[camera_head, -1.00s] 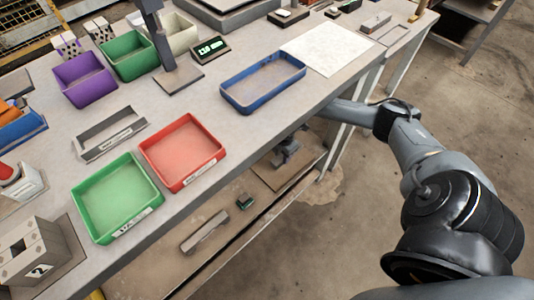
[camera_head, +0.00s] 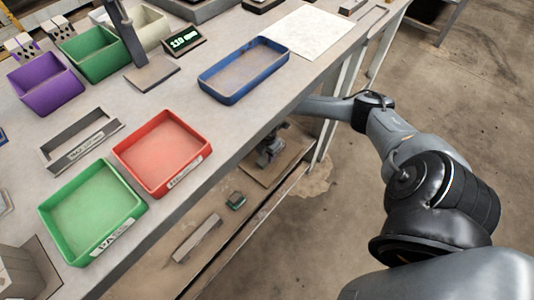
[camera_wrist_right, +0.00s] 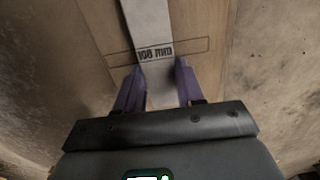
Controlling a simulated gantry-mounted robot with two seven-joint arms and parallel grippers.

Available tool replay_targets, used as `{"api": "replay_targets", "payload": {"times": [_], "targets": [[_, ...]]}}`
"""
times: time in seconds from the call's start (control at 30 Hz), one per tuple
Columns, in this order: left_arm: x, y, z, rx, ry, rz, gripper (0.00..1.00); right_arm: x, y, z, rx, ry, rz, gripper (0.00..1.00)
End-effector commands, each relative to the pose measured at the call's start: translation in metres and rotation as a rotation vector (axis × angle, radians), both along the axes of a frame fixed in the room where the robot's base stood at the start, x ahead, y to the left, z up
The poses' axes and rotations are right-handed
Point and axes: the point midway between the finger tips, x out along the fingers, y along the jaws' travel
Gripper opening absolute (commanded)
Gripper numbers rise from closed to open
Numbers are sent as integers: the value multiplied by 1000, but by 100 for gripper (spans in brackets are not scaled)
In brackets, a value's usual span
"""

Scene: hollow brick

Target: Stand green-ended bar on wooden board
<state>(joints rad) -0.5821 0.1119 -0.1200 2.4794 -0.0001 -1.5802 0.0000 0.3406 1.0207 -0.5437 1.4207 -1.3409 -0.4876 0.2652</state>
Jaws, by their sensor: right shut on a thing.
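In the head view my right gripper (camera_head: 268,152) is low under the table's edge, over a wooden board (camera_head: 288,166) on the lower shelf. The bar runs away from the fingers over the wooden board (camera_wrist_right: 197,22), which has a thin dark outline. I cannot tell whether the bar touches the board. No green end of the bar can be made out. My left gripper is not in view.
On the lower shelf lie another grey bar (camera_head: 197,237) and a small dark green-topped block (camera_head: 236,201). The tabletop above carries red (camera_head: 164,153), green (camera_head: 92,212) and blue (camera_head: 243,70) trays. Its front edge overhangs the shelf. Open floor lies to the right.

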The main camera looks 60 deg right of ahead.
Motion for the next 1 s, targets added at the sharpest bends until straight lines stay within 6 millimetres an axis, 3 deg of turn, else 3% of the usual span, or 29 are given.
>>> {"api": "replay_targets", "payload": {"times": [0.17,0.2,0.37,0.73,1.0], "targets": [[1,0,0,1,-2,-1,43,0,0,-3,0,-1,0,0],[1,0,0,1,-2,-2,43,0,0,-3,0,0,0,41],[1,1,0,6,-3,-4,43,0,0,-3,0,0,0,63],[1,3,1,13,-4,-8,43,0,0,1,0,-1,1,63],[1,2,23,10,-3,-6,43,0,0,27,-1,-1,2,63]]}}
